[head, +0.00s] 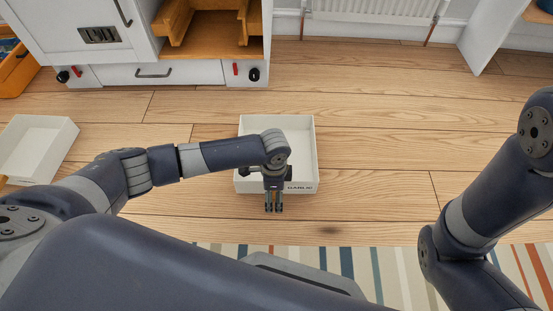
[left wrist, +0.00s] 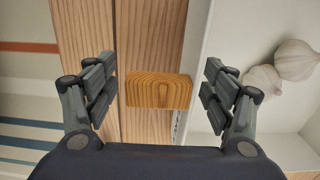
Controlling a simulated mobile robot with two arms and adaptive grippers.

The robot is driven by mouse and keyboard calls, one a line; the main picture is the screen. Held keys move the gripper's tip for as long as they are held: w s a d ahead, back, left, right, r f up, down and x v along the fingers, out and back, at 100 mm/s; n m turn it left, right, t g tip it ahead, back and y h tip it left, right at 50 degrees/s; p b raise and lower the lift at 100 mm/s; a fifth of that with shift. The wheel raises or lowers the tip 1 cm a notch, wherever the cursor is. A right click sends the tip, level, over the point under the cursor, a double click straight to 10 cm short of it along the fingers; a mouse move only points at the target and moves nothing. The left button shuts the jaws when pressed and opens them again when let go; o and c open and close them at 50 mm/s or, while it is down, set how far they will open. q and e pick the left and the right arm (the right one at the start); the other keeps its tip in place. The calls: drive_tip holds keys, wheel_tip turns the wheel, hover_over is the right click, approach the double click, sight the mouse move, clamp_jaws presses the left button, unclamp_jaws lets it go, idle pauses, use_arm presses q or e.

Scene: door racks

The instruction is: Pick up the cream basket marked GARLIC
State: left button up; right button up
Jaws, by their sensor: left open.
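The cream basket (head: 305,140) marked GARLIC stands upright on the wooden floor in front of me. Its lettering shows on the near wall, partly covered by my left gripper. My left gripper (head: 274,207) points down at the basket's near wall and is open. In the left wrist view a wooden handle (left wrist: 158,91) lies between the spread fingers, with a gap on both sides. It sits against the basket wall (left wrist: 208,30); garlic bulbs (left wrist: 295,60) lie inside the basket. My right arm shows at the right, but its gripper is out of view.
Another pale basket (head: 42,145) stands on the floor at the left. A white cabinet (head: 150,73) with an orange-brown shelf stands at the back left. A striped rug (head: 400,270) lies nearest me. The floor right of the GARLIC basket is clear.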

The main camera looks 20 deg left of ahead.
use_arm(q)
drive_tip(key=shift+c, duration=0.6)
drive_tip(key=c, duration=1.3)
drive_tip(key=shift+c, duration=0.2)
drive_tip(key=shift+r, duration=0.1)
